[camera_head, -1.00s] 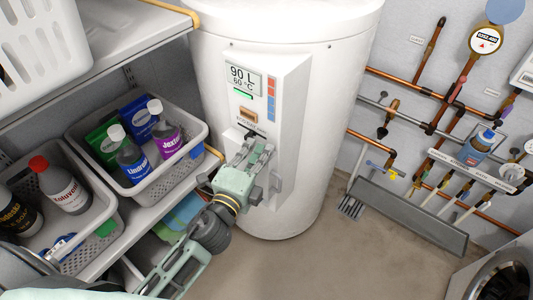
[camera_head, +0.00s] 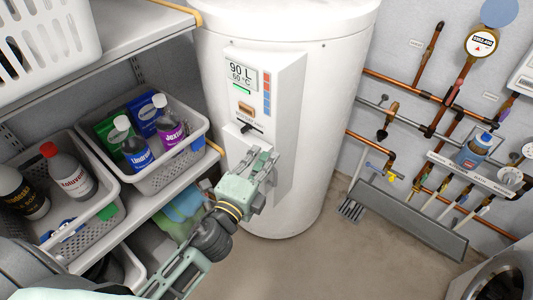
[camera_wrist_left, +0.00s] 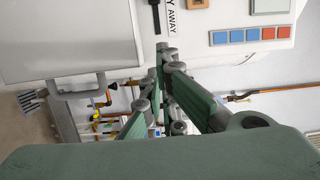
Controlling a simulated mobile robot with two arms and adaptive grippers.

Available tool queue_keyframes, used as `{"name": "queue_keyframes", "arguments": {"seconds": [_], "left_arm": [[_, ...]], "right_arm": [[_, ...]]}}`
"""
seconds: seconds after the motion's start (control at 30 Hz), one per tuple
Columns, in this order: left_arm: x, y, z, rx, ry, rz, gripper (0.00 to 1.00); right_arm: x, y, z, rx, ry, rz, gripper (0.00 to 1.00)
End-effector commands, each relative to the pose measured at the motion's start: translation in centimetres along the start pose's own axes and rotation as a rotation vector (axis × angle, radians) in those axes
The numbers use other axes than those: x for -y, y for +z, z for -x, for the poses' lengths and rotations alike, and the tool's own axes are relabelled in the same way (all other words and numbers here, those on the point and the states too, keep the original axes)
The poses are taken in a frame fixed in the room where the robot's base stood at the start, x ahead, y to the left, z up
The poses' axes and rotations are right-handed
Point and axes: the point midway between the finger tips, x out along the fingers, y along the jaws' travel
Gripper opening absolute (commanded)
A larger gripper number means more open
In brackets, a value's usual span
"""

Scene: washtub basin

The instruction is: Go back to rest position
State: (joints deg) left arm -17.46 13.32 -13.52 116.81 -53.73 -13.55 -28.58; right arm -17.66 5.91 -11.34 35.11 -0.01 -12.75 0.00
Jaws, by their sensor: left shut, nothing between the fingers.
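My left gripper (camera_head: 265,162) is shut and empty in the head view. It is in front of the white boiler's control panel (camera_head: 284,110), below a small black lever (camera_head: 250,127) and apart from it. In the left wrist view the closed fingers (camera_wrist_left: 162,62) point toward the panel, with the black lever (camera_wrist_left: 156,16) just beyond them. The panel's display (camera_head: 241,76) reads 90 L and 60 °C. My right gripper is not in view.
Shelves at left hold grey baskets (camera_head: 190,168) of bottles, close to my left arm. Copper pipes (camera_head: 400,90) and a pressure gauge (camera_head: 480,42) are on the right wall. A grey dustpan-like tray (camera_head: 412,217) leans below them. The floor (camera_head: 300,270) in front is clear.

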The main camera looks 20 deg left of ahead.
Motion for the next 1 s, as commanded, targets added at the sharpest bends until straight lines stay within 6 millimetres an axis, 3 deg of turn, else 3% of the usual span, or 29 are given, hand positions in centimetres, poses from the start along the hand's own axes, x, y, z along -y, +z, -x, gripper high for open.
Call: {"name": "queue_keyframes", "arguments": {"seconds": [0.3, 0.4, 0.77, 0.87, 0.97, 1.0], "left_arm": [[-0.3, 0.0, 5.1, 0.001, 0.002, 0.000, 0.00], [-0.3, 0.0, 6.3, 0.002, 0.002, 0.000, 0.00], [-0.2, 0.1, 7.4, 0.001, 0.005, 0.003, 0.00], [-2.4, 0.2, 7.2, 0.006, 0.045, 0.036, 0.00], [-7.5, 0.5, 7.0, 0.021, 0.139, 0.115, 0.00], [-10.2, 0.7, 7.1, 0.032, 0.190, 0.160, 0.00]], "right_arm": [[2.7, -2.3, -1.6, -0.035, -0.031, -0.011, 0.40], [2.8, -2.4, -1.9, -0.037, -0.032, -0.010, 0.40], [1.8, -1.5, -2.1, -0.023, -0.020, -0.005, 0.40], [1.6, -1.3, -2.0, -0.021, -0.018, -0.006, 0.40], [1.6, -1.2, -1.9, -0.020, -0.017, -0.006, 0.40], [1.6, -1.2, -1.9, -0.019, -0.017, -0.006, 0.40]]}}
